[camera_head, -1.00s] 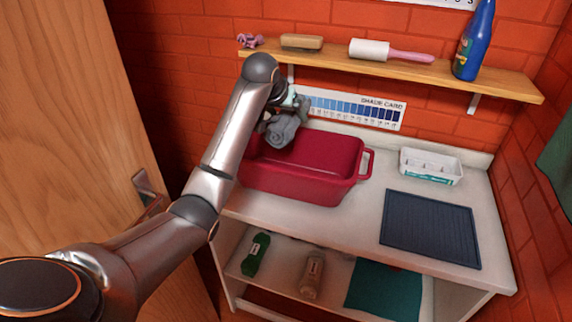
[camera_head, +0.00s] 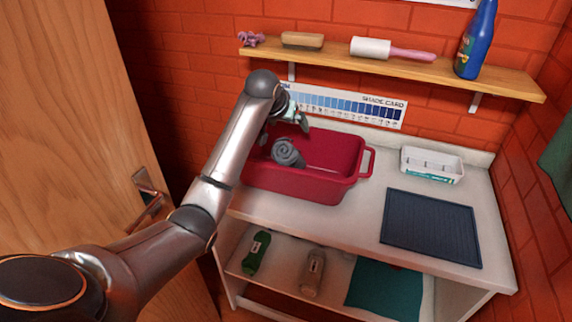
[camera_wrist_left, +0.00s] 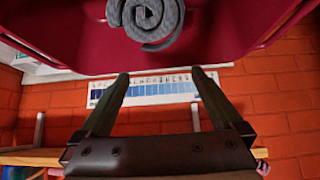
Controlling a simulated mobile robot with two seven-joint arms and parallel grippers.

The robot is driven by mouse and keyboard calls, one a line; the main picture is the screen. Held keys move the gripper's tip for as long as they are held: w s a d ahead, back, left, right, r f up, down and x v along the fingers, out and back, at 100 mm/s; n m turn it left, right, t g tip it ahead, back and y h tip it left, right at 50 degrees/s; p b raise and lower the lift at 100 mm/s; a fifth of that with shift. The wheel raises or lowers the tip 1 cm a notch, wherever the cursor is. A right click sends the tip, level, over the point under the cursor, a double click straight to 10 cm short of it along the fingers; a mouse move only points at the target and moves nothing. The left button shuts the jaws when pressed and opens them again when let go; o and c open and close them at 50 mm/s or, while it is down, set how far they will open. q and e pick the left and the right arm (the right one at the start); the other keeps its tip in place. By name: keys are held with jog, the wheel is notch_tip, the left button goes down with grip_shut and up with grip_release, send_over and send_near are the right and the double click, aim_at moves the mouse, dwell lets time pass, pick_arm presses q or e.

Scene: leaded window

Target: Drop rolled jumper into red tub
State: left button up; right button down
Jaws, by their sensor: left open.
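The grey rolled jumper (camera_head: 287,153) is inside the red tub (camera_head: 325,185), toward its left part. Its spiral end shows in the head view, and it also shows at the top of the left wrist view (camera_wrist_left: 147,22). The tub stands on the white worktop. My left gripper (camera_head: 287,126) is open above the tub's back left part, just above and behind the jumper. My right gripper is not in view.
A wooden shelf (camera_head: 405,68) with a brush, a roller and a blue bottle (camera_head: 474,42) runs above the tub. A white tray (camera_head: 432,164) and a dark ribbed mat (camera_head: 431,228) lie to the right. A wooden door (camera_head: 70,130) stands at the left.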

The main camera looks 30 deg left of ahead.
pick_arm(q)
jog(key=b+v, duration=0.1)
jog(key=v, duration=1.1)
jog(key=shift+s+r, duration=0.2)
jog(key=shift+d, duration=0.15)
